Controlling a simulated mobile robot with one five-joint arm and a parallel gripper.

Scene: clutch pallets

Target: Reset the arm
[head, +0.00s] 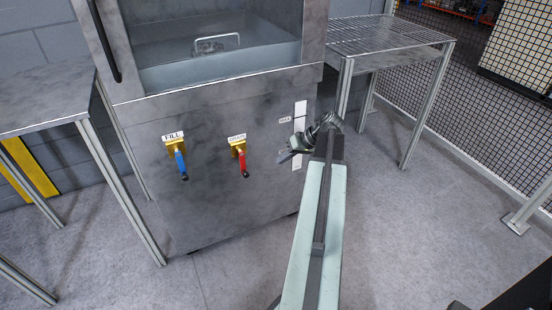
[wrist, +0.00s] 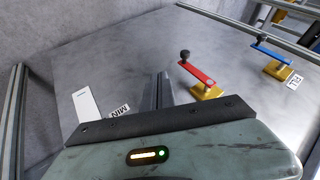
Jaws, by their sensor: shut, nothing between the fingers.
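My arm (head: 315,235) reaches forward from the bottom of the head view toward the front of a grey metal washing cabinet (head: 210,205). My gripper (head: 284,157) is at the arm's far end, just right of the red-handled drain valve (head: 243,163) and apart from it. In the wrist view my gripper's fingers (wrist: 159,90) are together and empty, pointing at the cabinet's panel. The red handle (wrist: 197,73) is close to their right there. The arm hides part of the white level strip (head: 300,112).
The blue-handled fill valve (head: 181,163) is left of the drain valve. Metal tables stand at the left (head: 45,98) and right (head: 385,42) of the cabinet. A mesh fence (head: 470,100) is at the far right.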

